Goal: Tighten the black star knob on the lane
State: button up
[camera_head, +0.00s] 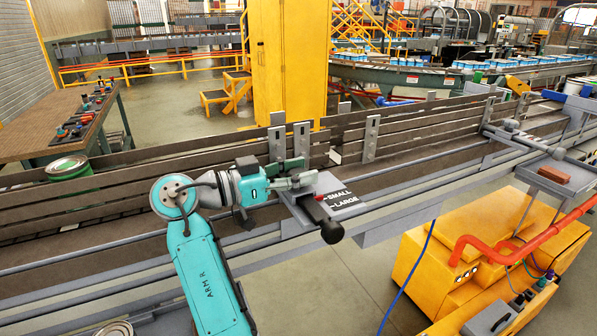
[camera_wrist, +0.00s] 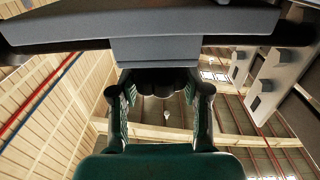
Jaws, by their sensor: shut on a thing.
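The black star knob (camera_wrist: 160,82) shows in the wrist view as a dark lobed shape under a grey plate, between the two fingers of my gripper (camera_wrist: 160,94). The fingers are shut on it from both sides. In the head view my gripper (camera_head: 303,180) is at the rail side of the lane, beside the slotted upright bracket (camera_head: 301,142) and the plate marked SMALL and LARGE (camera_head: 340,199). The knob is hidden there by my gripper.
A lever with a black ball handle (camera_head: 332,232) sticks out near my gripper. A green can (camera_head: 67,168) stands left by the lane. A workbench (camera_head: 50,125) is behind left, a yellow column (camera_head: 288,60) behind, and a yellow machine (camera_head: 490,245) front right.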

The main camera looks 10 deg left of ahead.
jog(key=shift+r, duration=0.2)
jog(key=o, duration=1.1)
jog(key=shift+o, duration=0.3)
jog(key=shift+f, duration=0.1)
jog(key=v, duration=1.2)
jog(key=shift+f, duration=0.1)
